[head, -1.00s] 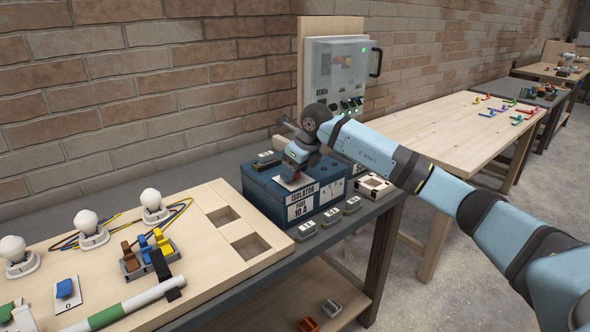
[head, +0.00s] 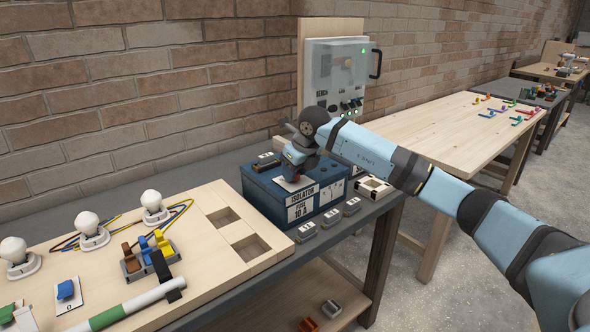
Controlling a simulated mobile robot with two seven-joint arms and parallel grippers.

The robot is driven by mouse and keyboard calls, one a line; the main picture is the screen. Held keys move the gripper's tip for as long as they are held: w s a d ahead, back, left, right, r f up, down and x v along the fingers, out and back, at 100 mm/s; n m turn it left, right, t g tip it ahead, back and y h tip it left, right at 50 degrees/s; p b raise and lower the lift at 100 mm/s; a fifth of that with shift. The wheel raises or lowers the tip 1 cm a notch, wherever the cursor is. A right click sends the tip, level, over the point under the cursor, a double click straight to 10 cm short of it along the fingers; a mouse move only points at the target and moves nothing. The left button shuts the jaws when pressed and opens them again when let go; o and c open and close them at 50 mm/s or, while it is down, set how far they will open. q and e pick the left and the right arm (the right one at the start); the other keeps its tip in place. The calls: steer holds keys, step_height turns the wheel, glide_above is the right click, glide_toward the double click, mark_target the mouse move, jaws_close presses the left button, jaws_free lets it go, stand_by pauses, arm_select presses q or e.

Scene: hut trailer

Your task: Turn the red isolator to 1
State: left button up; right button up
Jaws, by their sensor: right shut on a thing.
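The isolator box (head: 262,196) is dark blue and stands on the dark bench, with a white label reading "ISOLATOR" on its front. A small part of the red isolator handle (head: 291,182) shows on top of the box, over a pale plate. My right gripper (head: 293,172) comes down from above onto the handle and is shut on it. The wrist hides most of the handle and its 0 and 1 marks, so I cannot tell its position. My left gripper is not in view.
Small grey blocks (head: 331,217) lie along the bench in front of the box, and a cream socket piece (head: 374,187) stands at its right. A wooden board (head: 215,262) with lamps and wires lies at left. A grey panel (head: 335,75) stands behind.

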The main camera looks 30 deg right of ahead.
steer(key=m+h, duration=0.1)
steer(key=m, duration=0.2)
steer(key=shift+a+r+m+p, duration=0.1)
steer(key=shift+m+p, duration=0.2)
steer(key=m+h, duration=0.1)
steer(key=m, duration=0.1)
steer(key=m+h, duration=0.1)
steer(key=m, duration=0.1)
steer(key=shift+w+m+g, duration=0.1)
steer(key=shift+m+g, duration=0.2)
steer(key=m+g+h, duration=0.1)
steer(key=m, duration=0.3)
steer(key=shift+a+p, duration=0.15)
steer(key=shift+p, duration=0.15)
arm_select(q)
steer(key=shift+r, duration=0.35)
arm_select(e)
steer(key=shift+w+m+g+h, duration=0.1)
steer(key=shift+m+g+h, duration=0.55)
steer(key=shift+m, duration=1.35)
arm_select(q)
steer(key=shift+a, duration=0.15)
arm_select(e)
steer(key=o, duration=0.9)
steer(key=shift+o, duration=0.2)
